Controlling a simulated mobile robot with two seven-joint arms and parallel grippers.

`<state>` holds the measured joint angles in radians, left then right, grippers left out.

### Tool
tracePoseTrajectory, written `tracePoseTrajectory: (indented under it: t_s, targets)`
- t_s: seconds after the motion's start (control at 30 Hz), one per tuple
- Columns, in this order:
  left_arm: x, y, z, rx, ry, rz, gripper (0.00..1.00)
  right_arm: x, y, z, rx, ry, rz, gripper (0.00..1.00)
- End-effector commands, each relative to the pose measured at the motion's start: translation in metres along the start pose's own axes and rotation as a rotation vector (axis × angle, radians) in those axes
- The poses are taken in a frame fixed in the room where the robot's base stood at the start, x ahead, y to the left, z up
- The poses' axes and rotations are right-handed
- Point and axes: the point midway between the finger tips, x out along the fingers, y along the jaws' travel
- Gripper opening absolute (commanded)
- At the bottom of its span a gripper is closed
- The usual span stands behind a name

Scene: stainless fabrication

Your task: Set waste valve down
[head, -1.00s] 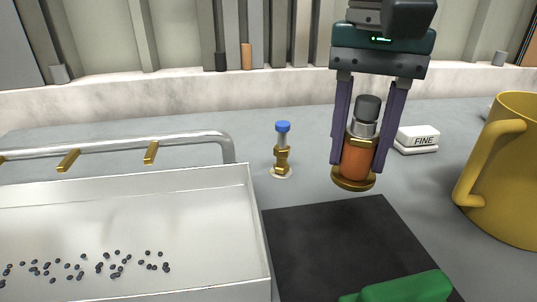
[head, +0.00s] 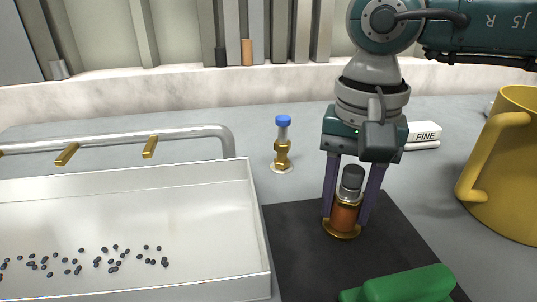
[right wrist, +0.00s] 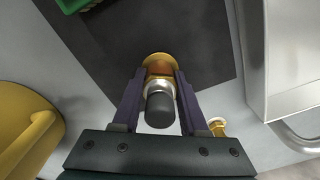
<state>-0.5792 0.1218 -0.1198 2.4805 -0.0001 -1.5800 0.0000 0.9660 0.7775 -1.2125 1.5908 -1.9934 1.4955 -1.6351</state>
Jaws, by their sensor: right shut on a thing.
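The waste valve is an orange cylinder with a gold base ring and a grey cap; I take it to be the piece (head: 345,216) in my right gripper (head: 346,212). The gripper's purple fingers are shut on its sides and point down. The valve is upright over the black mat (head: 296,245), near its right back part. I cannot tell whether its base touches the mat. The right wrist view also shows the valve (right wrist: 160,105) between the fingers, with the mat (right wrist: 205,40) beyond. My left gripper is not in view.
A white tray (head: 258,225) with dark pellets stands left of the mat. A green object (head: 405,286) lies at the mat's front. A brass fitting with a blue top (head: 283,145) stands behind. A yellow mug (head: 505,175) and a white "FINE" block (head: 424,132) are right.

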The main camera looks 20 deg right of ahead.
Motion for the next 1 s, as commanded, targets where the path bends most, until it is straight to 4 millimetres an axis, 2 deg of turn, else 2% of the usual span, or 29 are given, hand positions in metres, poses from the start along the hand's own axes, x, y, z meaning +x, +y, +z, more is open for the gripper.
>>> tracePoseTrajectory:
  t_s: [0.03, 0.3, 0.63, 0.77, 1.0]
  targets:
    - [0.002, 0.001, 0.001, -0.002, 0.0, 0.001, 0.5, 0.002, 0.0, 0.0, 0.0, 0.0, 0.0, 0.44]
    - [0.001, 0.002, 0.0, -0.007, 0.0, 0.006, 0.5, 0.001, 0.0, 0.0, 0.0, 0.0, 0.001, 0.73]
    - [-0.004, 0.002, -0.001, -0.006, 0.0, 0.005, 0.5, -0.006, 0.0, 0.0, 0.0, 0.001, -0.001, 0.73]
    - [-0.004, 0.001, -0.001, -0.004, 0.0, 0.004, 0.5, -0.027, -0.001, -0.001, 0.0, 0.003, -0.004, 0.73]
    - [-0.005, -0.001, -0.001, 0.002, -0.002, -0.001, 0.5, -0.082, -0.001, -0.001, -0.001, 0.004, -0.004, 0.73]
